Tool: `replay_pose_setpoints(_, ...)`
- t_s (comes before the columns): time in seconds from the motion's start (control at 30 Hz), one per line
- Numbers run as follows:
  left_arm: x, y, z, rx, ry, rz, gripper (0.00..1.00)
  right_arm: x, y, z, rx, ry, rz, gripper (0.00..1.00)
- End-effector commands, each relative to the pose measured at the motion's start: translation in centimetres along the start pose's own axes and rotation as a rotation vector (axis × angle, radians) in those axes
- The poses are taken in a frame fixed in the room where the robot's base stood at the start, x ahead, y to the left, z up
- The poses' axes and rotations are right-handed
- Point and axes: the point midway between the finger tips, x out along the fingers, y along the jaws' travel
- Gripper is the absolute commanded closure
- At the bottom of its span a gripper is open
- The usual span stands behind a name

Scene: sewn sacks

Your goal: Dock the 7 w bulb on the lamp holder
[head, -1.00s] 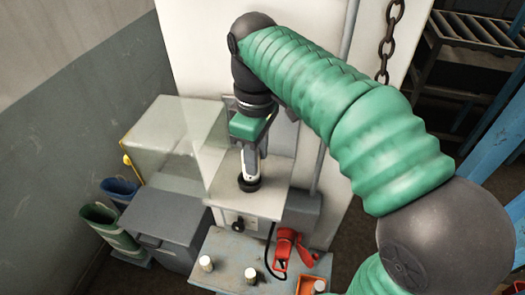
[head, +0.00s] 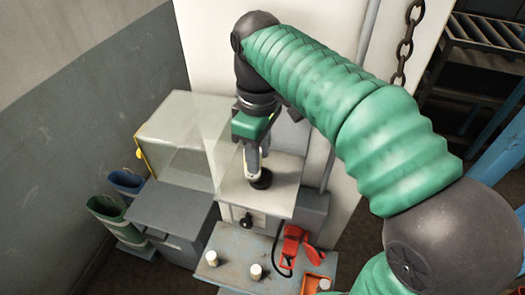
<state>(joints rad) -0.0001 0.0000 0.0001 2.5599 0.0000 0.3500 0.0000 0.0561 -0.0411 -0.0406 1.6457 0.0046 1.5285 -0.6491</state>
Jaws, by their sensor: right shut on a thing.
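My right gripper (head: 255,160) points down over the pale box-like stand (head: 233,189) and is shut on a small white piece, apparently the bulb (head: 254,169). The fingers hide most of it. Just below it a round black ring, apparently the lamp holder (head: 262,181), sits on the stand's top. I cannot tell whether the bulb touches the holder or is seated in it. The wattage marking cannot be read. My left gripper is not in view.
A blue-grey bench in front carries short white cylinders (head: 212,258) (head: 255,271), a red tool (head: 294,244) and an orange tray (head: 316,283). A clear-sided case (head: 180,135) and grey bin (head: 165,215) stand left. A chain (head: 407,45) hangs at right.

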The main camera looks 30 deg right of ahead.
Motion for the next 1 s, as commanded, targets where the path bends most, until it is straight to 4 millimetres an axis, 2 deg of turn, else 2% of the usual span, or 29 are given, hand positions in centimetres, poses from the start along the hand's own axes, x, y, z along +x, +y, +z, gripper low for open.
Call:
replay_pose_setpoints(0.33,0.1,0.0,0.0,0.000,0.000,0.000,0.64,0.0,0.7,1.3,0.003,0.002,-0.002,1.00)
replay_pose_setpoints(1.0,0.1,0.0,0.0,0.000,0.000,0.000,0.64,0.1,0.4,1.2,0.001,0.002,-0.003,1.00)
